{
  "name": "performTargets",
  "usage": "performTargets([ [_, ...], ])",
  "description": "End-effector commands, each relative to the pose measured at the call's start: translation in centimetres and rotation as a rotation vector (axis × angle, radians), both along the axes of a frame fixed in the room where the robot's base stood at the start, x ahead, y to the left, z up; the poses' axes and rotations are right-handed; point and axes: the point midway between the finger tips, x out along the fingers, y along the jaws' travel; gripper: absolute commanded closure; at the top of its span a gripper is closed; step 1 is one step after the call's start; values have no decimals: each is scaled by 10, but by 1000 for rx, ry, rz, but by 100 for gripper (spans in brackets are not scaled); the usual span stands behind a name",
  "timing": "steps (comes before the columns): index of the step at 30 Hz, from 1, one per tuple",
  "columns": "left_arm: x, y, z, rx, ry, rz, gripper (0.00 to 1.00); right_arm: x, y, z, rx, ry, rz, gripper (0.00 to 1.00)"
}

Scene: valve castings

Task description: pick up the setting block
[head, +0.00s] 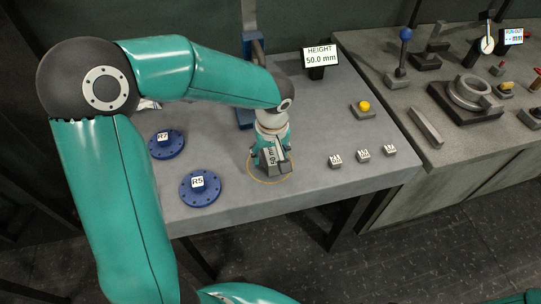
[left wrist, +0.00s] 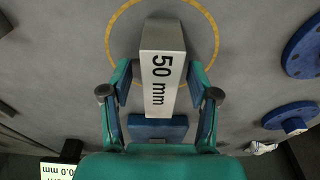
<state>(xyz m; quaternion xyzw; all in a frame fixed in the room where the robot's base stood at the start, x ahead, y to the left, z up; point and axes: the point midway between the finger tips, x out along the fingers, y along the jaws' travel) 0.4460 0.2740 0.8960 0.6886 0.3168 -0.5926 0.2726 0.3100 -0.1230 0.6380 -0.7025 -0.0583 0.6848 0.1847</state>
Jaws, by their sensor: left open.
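The setting block (head: 271,156) is a grey block with a white face marked "50 mm". It stands on the grey table inside a thin yellow ring (head: 267,181). In the left wrist view the block (left wrist: 160,85) sits between the two fingers of my left gripper (left wrist: 159,88). That gripper (head: 270,158) is open around the block, with a small gap visible at each finger. The arm and gripper hide part of the block's back in the head view. My right gripper is not in view.
Blue flanged parts R7 (head: 166,145) and R5 (head: 200,188) lie left of the block. Small labelled blocks (head: 362,155) and a yellow button (head: 364,107) lie to the right. A display (head: 320,58) reads "HEIGHT 50.0 mm". A second bench (head: 430,160) stands at right.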

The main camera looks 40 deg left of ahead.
Motion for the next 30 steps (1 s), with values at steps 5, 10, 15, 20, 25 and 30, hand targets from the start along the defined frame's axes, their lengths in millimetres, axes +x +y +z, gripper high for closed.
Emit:
performTargets([
  [5,0,0,0,0,0,0,40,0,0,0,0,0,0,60],
  [10,0,0,-1,0,0,0,40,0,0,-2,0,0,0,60],
  [15,0,0,-2,0,0,0,40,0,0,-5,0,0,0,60],
  [20,0,0,-4,-1,-1,0,40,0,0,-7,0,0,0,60],
  [25,0,0,-5,-1,-1,0,40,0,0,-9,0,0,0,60],
  [30,0,0,-4,-1,-1,0,40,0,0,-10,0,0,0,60],
])
